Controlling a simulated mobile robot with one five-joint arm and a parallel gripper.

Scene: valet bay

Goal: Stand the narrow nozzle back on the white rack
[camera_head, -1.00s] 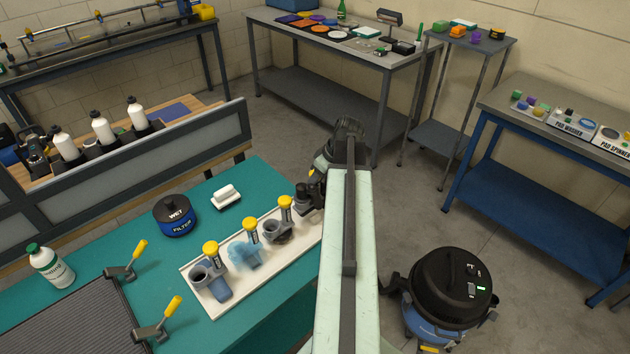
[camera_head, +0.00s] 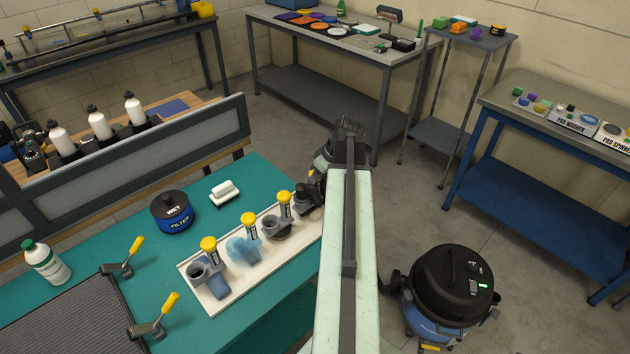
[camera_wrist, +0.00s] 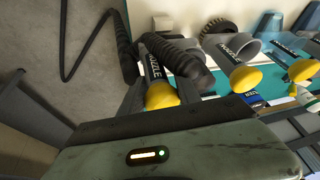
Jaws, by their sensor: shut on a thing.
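The white rack (camera_head: 262,273) lies along the right edge of the teal bench top, with yellow-capped tools in its left and middle places. My gripper (camera_wrist: 160,84) is shut on the narrow nozzle, around its labelled stem just by the yellow cap (camera_wrist: 162,96). In the head view the dark nozzle (camera_head: 305,201) shows at the rack's right end, partly hidden by my arm. I cannot tell whether it touches the rack.
A filter (camera_head: 172,212) and white block (camera_head: 225,193) lie behind. A vacuum (camera_head: 450,290) stands on the floor at right.

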